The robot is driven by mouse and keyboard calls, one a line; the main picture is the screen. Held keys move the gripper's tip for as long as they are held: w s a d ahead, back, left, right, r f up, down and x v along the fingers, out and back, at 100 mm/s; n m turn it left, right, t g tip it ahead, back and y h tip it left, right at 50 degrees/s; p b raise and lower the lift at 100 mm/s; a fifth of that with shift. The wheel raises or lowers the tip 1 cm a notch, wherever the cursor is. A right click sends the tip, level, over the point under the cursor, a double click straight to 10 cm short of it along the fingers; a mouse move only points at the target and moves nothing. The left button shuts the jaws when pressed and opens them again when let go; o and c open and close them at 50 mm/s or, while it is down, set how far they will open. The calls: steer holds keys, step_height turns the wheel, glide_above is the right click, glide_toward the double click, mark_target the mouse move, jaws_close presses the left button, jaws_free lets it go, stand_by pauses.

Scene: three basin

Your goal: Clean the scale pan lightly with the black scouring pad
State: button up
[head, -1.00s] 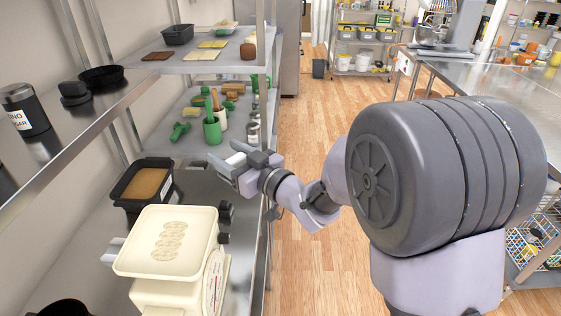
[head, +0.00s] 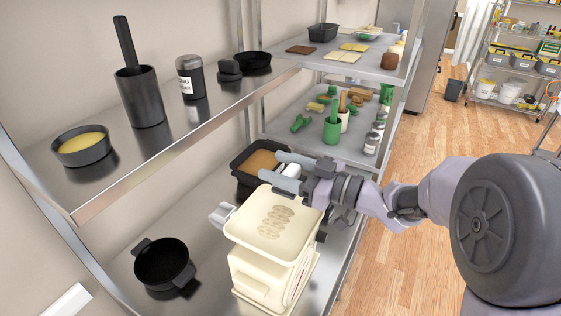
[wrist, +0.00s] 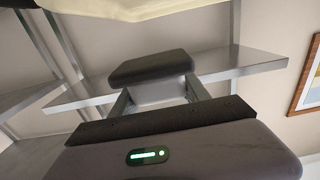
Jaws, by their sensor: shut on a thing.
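The cream scale (head: 262,275) stands on the lower shelf. Its square pan (head: 247,200) is on top and carries a row of faint grey-brown ring marks (head: 275,222). My gripper (head: 284,170) is behind the pan's far edge in the head view. In the wrist view a dark slab, the black scouring pad (wrist: 150,68), is held between my fingers. The pad is hard to make out in the head view. A cream edge of the pan (wrist: 125,8) shows at the top of the wrist view, apart from the pad.
A black loaf tin with brown contents (head: 250,180) stands just behind the scale. A black pot (head: 163,264) is left of it. The upper shelf (head: 160,150) holds black items, with its edge above left. Free floor lies right of the shelf.

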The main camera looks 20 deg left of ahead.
step_height(320, 180, down, 4)
steer(key=shift+w+f+b, duration=0.1)
steer(key=shift+f+b, duration=0.1)
steer(key=shift+b, duration=0.8)
steer(key=s, duration=0.8)
steer(key=s+a+r, duration=0.1)
steer(key=s, duration=0.3)
steer(key=shift+s, duration=0.4)
steer(key=shift+f+b, duration=0.2)
steer(key=shift+b, duration=0.3)
steer(key=shift+f, duration=0.3)
steer(key=shift+w+d+f, duration=0.1)
steer(key=shift+w+d, duration=0.05)
steer(key=shift+w, duration=2.15)
steer(key=shift+f, duration=0.15)
